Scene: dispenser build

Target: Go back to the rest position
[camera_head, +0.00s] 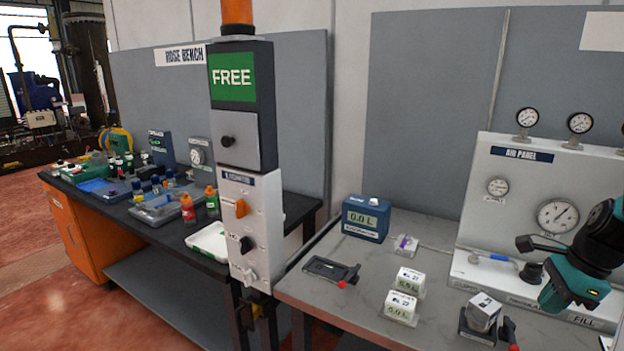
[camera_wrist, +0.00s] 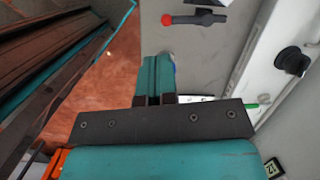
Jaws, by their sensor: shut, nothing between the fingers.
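My gripper (camera_wrist: 156,60) shows in the wrist view with its teal fingers together, nothing between them. It points out over the grey bench top (camera_wrist: 205,60), near the bench's left edge. In the head view, part of my teal and black arm is at the right edge, in front of the air panel (camera_head: 525,190). The gripper's fingers cannot be made out clearly there.
A black lever with a red knob (camera_wrist: 195,18) lies ahead in the wrist view. The grey bench holds a blue display box (camera_head: 366,218), small white display blocks (camera_head: 402,306) and a dark clamp (camera_head: 330,270). A white control post (camera_head: 250,225) marked FREE stands left of it.

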